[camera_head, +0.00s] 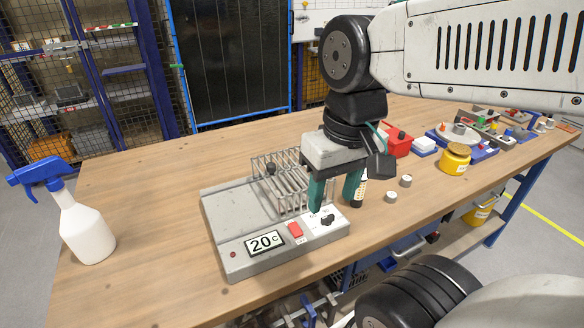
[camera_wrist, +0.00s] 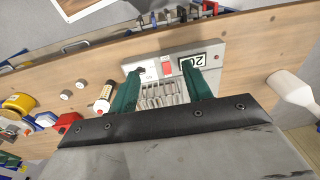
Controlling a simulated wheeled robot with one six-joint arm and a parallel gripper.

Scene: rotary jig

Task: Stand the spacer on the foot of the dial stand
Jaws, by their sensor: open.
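My gripper (camera_head: 333,203) is open, its two green fingers pointing down over the right part of a grey heater-like unit with a wire rack. In the wrist view my gripper (camera_wrist: 159,68) shows nothing between its fingertips but the unit below. Two small grey cylinders with pale tops, a nearer one (camera_head: 390,197) and a farther one (camera_head: 405,181), stand on the table to the right; either may be the spacer, I cannot tell. They also show at the left of the wrist view (camera_wrist: 66,96). I cannot make out the dial stand or its foot for certain.
The grey unit (camera_head: 262,268) has a "20 C" display and red button. A small bottle (camera_wrist: 104,98) stands beside my finger. A spray bottle (camera_head: 87,232) is at left. A yellow jar (camera_head: 455,160), red box (camera_head: 398,144) and several fixtures stand at right. The table's back left is clear.

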